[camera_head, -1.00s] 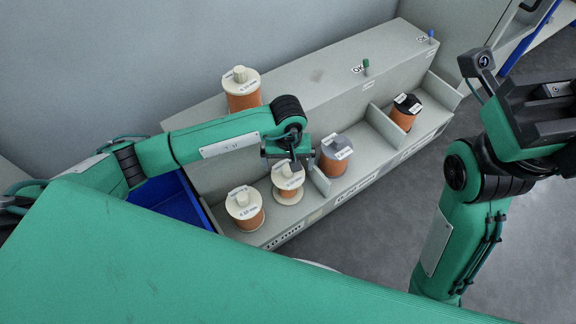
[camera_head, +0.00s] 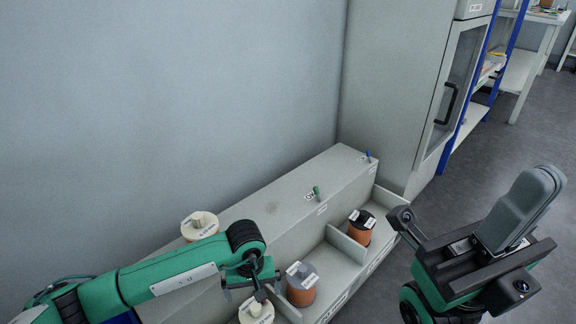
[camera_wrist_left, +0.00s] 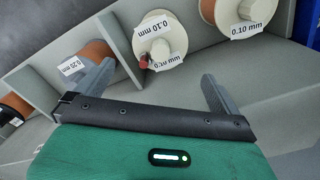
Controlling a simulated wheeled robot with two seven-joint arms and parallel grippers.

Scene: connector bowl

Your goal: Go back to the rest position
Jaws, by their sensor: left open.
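My left gripper (camera_head: 250,282) is at the lower middle of the head view, by the front of the grey spool shelf. In the left wrist view its two fingers (camera_wrist_left: 158,78) stand wide apart with nothing held between them. A cream spool (camera_wrist_left: 158,40) marked 0.10 mm lies beyond the fingertips; it also shows below the gripper in the head view (camera_head: 256,314). My right gripper (camera_head: 482,262) is at the lower right, raised over the floor, away from the shelf. Its jaw opening is not clear.
The grey shelf (camera_head: 290,212) holds a grey-topped spool (camera_head: 301,285), a black-topped spool (camera_head: 361,228) and a cream-topped spool (camera_head: 199,226). Green (camera_head: 317,193) and blue (camera_head: 368,156) knobs stand on top. A grey cabinet (camera_head: 395,90) stands behind. Floor is open at right.

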